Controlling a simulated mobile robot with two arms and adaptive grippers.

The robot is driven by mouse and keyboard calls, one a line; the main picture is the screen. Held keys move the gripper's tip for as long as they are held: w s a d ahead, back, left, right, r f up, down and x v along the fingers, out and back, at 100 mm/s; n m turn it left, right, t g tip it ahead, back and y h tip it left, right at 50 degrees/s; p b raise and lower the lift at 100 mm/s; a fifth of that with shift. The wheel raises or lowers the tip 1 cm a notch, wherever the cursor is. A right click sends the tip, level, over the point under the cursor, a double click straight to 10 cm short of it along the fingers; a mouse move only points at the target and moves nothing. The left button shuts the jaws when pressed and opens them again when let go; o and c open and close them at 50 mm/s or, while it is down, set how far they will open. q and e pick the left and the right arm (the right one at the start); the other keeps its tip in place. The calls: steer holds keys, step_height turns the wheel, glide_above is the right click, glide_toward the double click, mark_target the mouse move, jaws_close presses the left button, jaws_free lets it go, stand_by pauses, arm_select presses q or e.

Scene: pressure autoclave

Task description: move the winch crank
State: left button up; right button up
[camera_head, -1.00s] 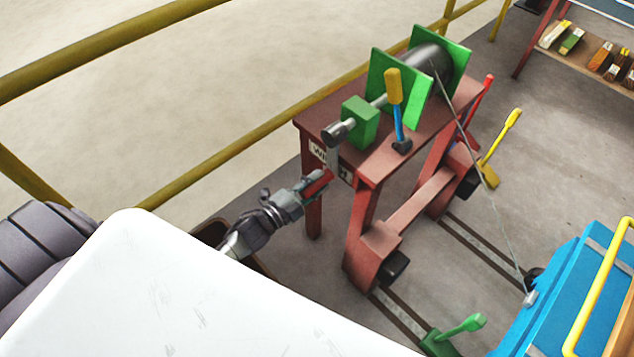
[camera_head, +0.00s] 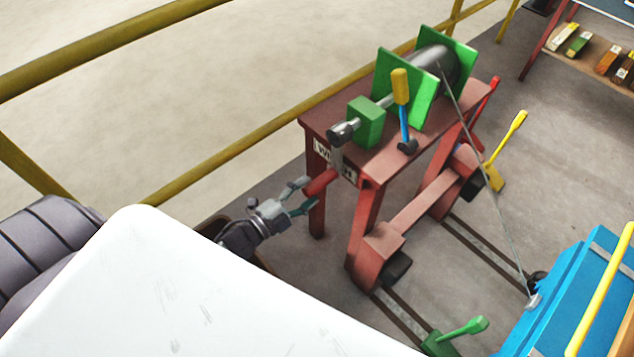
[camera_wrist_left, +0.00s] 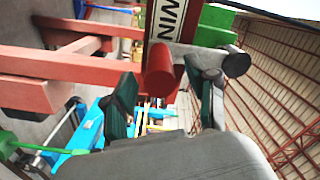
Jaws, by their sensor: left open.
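The winch stands on a red table (camera_head: 440,130), with a dark drum (camera_head: 436,62) between green plates. Its crank has a grey arm (camera_head: 338,152) hanging down from the shaft end and a red handle (camera_head: 320,183) at the bottom. My left gripper (camera_head: 304,194) is open, with its fingers just short of the red handle and apart from it. In the left wrist view the red handle (camera_wrist_left: 160,70) shows end-on, between and beyond the two open fingers (camera_wrist_left: 165,98). My right gripper is not in view.
A lever with a yellow grip (camera_head: 400,88) stands on the table. A cable (camera_head: 485,165) runs from the drum to a blue cart (camera_head: 570,280) on rails. A yellow railing (camera_head: 240,150) passes behind. A green lever (camera_head: 465,328) and a yellow lever (camera_head: 508,140) stand near the floor.

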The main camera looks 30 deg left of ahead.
arm_select(q)
steer(key=v, duration=0.7)
steer(key=shift+s+a, duration=0.1)
